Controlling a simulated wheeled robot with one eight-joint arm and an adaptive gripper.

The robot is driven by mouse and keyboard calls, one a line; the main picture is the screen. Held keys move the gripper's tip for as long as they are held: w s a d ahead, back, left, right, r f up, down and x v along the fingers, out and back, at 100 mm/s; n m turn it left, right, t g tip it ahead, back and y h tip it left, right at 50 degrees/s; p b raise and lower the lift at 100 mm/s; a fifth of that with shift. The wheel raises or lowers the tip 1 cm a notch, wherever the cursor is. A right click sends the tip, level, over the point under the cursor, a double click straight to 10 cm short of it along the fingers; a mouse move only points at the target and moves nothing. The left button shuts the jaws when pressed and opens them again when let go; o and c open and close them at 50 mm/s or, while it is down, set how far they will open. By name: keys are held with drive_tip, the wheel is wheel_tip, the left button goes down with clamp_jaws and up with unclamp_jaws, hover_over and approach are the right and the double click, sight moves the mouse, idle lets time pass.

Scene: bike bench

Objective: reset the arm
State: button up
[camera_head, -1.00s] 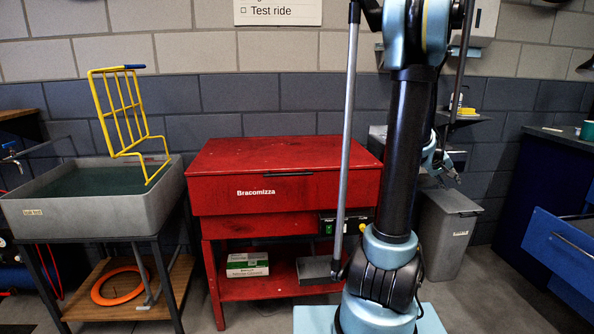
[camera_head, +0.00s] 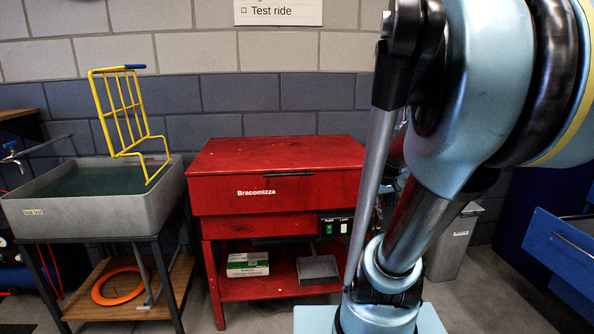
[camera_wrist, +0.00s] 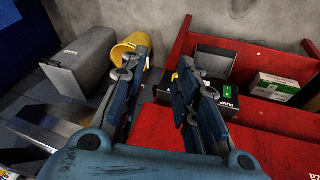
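My gripper (camera_wrist: 160,65) shows in the wrist view with its two dark jointed fingers spread apart. Nothing is held between them; part of the red bench shows in the gap. In the head view my arm fills the right side, its upper links large and close to the camera. The gripper there is mostly hidden behind my arm.
A red bench (camera_head: 274,152) stands mid-view, with a box (camera_head: 248,264) on its lower shelf. A grey basin (camera_head: 100,212) with a yellow rack (camera_head: 128,110) stands left. A grey bin (camera_head: 452,245) and blue drawers (camera_head: 562,240) are right. A yellow rounded thing (camera_wrist: 135,44) is partly behind one finger.

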drive_tip(key=s+a+f+g+y, duration=0.1)
drive_tip(key=s+a+f+y, duration=0.1)
drive_tip(key=s+a+f, duration=0.3)
drive_tip(key=s+a, duration=0.4)
drive_tip(key=s, duration=0.2)
drive_tip(key=shift+s+a+f+n+y, duration=0.15)
drive_tip(key=shift+s+a+n+y, duration=0.15)
drive_tip(key=shift+s+n+y, duration=0.1)
drive_tip(key=shift+w, duration=0.1)
